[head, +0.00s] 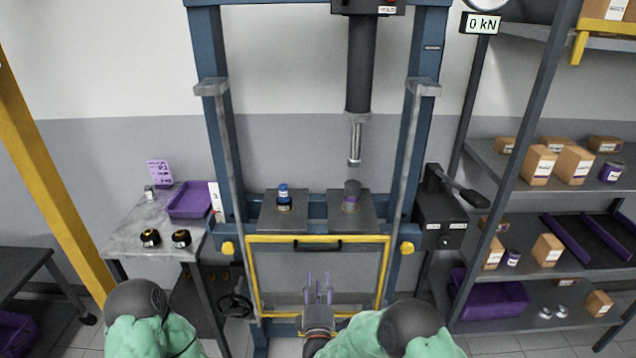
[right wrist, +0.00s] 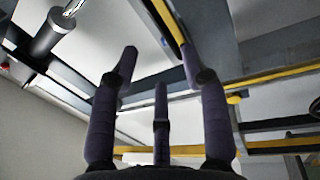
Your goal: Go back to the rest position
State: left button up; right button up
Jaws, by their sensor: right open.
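My right gripper (head: 318,288) is at the bottom middle of the head view, in front of the lower part of the yellow-framed guard (head: 249,290) of the press. Its purple fingers point up and stand apart, with nothing between them. In the right wrist view the gripper (right wrist: 160,75) also shows spread, empty fingers. My left arm shows only as a green and dark link at the lower left of the head view; its gripper is not in view.
The blue press frame (head: 204,50) stands ahead, its ram (head: 361,70) above two grey blocks (head: 375,212) bearing small parts. At left is a bench (head: 125,236) with a purple tray (head: 189,200). A shelf rack (head: 560,190) with boxes stands at right. A yellow post (head: 50,165) rises at far left.

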jog(key=s+d+f+m+g+y, duration=0.1)
jog(key=s+d+f+m+g, duration=0.15)
jog(key=f, duration=0.45)
jog(key=s+d+f+m+g, duration=0.2)
jog(key=s+f+m+g, duration=0.15)
jog(key=f, duration=0.25)
jog(key=s+d+f+m+g+y, duration=0.1)
jog(key=s+d+f+m+g, duration=0.2)
jog(key=f, duration=0.4)
jog(key=s+f+m+g, duration=0.2)
jog(key=s+m+g, duration=0.1)
jog(key=s, duration=0.5)
jog(key=s+d+f+m+g+y, duration=0.1)
jog(key=s+f+m+g, duration=0.2)
jog(key=s, duration=0.5)
jog(key=s+d+f+m+g+y, duration=0.1)
jog(key=s+m+g, duration=0.3)
jog(key=s, duration=0.4)
jog(key=shift+s+f+m+g, duration=0.15)
jog(key=shift+f+m+g, duration=0.15)
jog(key=shift+f+m, duration=0.4)
